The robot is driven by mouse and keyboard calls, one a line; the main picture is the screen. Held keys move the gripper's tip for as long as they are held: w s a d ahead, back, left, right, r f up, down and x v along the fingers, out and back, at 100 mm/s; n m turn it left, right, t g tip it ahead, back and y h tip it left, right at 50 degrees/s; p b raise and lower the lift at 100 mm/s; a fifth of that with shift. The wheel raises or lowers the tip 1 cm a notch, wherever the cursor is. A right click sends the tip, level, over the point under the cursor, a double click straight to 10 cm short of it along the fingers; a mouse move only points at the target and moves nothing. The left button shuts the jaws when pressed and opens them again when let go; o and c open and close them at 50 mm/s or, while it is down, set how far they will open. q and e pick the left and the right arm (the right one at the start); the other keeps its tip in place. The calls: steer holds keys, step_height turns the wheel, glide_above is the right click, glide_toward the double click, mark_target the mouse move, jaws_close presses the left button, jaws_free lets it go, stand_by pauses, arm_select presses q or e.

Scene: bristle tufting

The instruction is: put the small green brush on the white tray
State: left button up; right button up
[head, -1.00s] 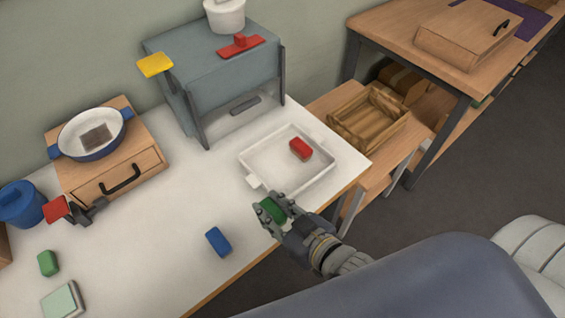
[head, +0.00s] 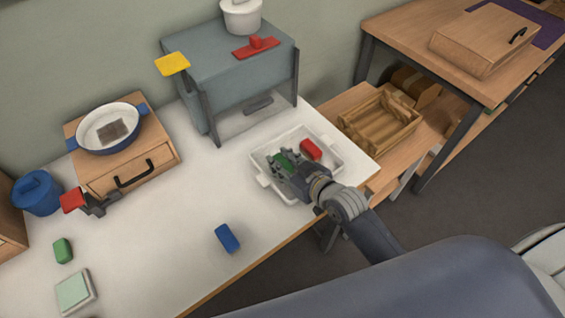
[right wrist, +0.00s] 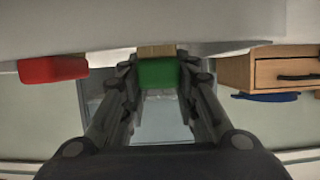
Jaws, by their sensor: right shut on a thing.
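The small green brush (head: 288,157) is held in my right gripper (head: 280,161), which is over the left part of the white tray (head: 343,170). In the right wrist view the green brush (right wrist: 158,73) sits between the two fingers, with a tan bristle end (right wrist: 157,50) toward the pale surface. I cannot tell whether the bristles touch the tray. A red brush (head: 311,149) lies in the tray to the right of the gripper; it also shows in the right wrist view (right wrist: 52,69). My left gripper is not in view.
A blue block (head: 228,238) and another green block (head: 63,251) lie on the white table (head: 180,225). A grey box-like stand (head: 235,75) rises behind the tray. A wooden drawer box (head: 130,172) with a pan is at left.

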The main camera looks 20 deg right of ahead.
steer(key=shift+f, duration=0.45)
steer(key=shift+f, duration=0.1)
steer(key=o, duration=0.7)
steer(key=shift+s, duration=0.15)
steer(key=v, duration=1.1)
steer(key=shift+s+d+r, duration=0.15)
steer(key=shift+s+r, duration=0.15)
steer(key=shift+s, duration=0.1)
